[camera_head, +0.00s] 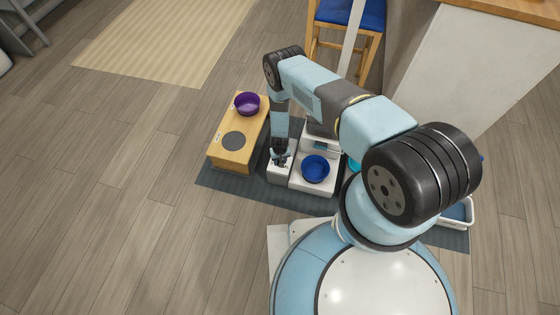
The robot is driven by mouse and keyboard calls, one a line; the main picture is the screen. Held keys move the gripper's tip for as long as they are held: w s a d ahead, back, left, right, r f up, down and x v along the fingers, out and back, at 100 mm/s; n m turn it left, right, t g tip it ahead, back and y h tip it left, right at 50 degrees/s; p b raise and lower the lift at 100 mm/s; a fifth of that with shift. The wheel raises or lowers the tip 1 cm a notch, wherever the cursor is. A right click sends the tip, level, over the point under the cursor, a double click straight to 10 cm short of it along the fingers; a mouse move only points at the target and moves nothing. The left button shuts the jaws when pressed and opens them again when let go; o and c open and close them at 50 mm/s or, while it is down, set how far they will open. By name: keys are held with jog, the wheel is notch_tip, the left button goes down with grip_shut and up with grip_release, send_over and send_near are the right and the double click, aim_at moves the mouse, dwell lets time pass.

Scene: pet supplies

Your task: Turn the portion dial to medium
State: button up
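A white pet feeder (315,189) stands on the dark mat, with a blue bowl (315,168) in its front. A low white box part (281,178) sits at the feeder's left side. My gripper (280,160) points down, directly over this white part. It is close to its top, but I cannot tell whether it touches. The portion dial cannot be made out; the gripper may cover it. The fingers are dark and too small to tell if they are open or shut.
A wooden stand (240,155) with a purple bowl (247,103) and a round dark spot is close on the left. The dark mat (232,186) lies beneath. A blue-seated chair (350,14) and a white counter (450,75) are behind. The floor at left is free.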

jog(key=c, duration=0.4)
jog(key=shift+m, duration=1.1)
jog(key=o, duration=1.1)
notch_tip(320, 180, up, 14)
jog(key=shift+f, duration=0.15)
